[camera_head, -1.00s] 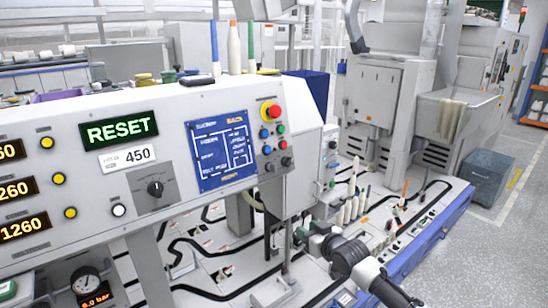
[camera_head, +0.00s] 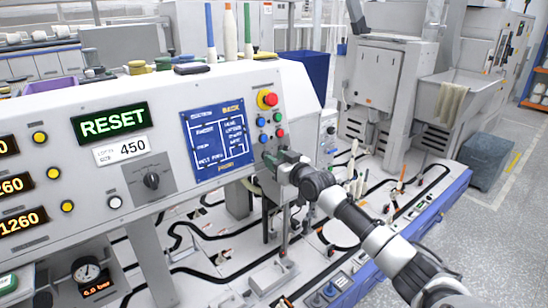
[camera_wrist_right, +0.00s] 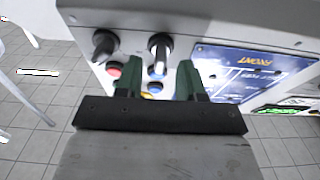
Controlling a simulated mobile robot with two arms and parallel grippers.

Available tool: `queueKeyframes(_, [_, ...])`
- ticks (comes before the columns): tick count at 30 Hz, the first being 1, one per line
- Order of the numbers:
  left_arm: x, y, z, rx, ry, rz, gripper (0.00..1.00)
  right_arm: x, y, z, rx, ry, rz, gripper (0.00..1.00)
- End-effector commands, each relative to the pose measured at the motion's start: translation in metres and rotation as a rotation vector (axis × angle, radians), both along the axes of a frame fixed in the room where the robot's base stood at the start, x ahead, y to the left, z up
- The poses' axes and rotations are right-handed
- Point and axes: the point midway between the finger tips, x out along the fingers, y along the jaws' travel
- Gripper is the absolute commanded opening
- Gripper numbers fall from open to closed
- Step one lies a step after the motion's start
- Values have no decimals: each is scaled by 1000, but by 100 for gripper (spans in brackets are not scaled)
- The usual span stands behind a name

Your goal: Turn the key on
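The front panel (camera_head: 160,118) carries round buttons and two dark switches at its lower right. In the right wrist view, one switch (camera_wrist_right: 158,42) has a pale, bar-like part across its dark round body; it looks like the key switch. A plain black knob (camera_wrist_right: 105,43) sits left of it. My right gripper (camera_wrist_right: 150,64) is open, with its green fingers apart and nothing between their tips. The key-like switch lies just beyond the tips, roughly in line with the gap. In the head view my right gripper (camera_head: 278,158) covers the switch area. My left gripper is not in view.
A red emergency button (camera_head: 267,98) and smaller coloured buttons sit above the gripper. A blue screen (camera_head: 219,140) is to their left. A selector knob (camera_head: 151,181) is farther left. The conveyor bed with bobbins (camera_head: 355,175) lies below and behind my right arm.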

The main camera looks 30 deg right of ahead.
Motion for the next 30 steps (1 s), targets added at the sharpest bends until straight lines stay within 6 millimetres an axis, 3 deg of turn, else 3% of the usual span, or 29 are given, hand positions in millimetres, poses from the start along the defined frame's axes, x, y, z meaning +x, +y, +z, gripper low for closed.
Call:
queueKeyframes(6, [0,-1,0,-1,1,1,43,12,1,0,0,0,-1,38])
queueKeyframes(14, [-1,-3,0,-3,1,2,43,13,1,0,-1,0,-1,38])
queueKeyframes(22, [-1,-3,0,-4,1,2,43,12,1,0,-1,0,-1,0])
queueKeyframes(30, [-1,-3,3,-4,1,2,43,12,1,0,12,2,-4,0])
